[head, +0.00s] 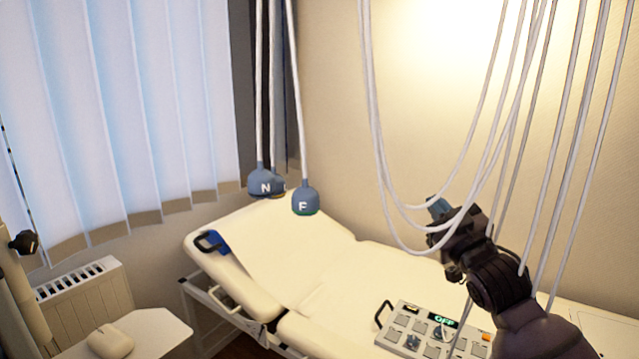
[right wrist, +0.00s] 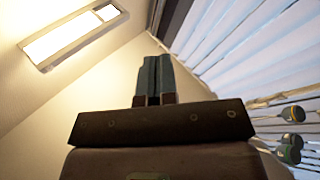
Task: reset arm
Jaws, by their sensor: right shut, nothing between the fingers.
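My right arm comes in from the lower right in the head view. Its right gripper (head: 438,208) is raised above the bed, close to the hanging white cables (head: 385,190). In the right wrist view the two blue-grey fingers of the right gripper (right wrist: 154,75) lie together, shut and empty, pointing up toward the wall and ceiling. My left gripper is not in view.
A padded bed (head: 330,275) carries a control box (head: 432,330) reading OFF. Blue electrode bulbs marked N (head: 264,182) and F (head: 305,198) hang from cables. A radiator (head: 85,300) and mouse (head: 110,341) are at left.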

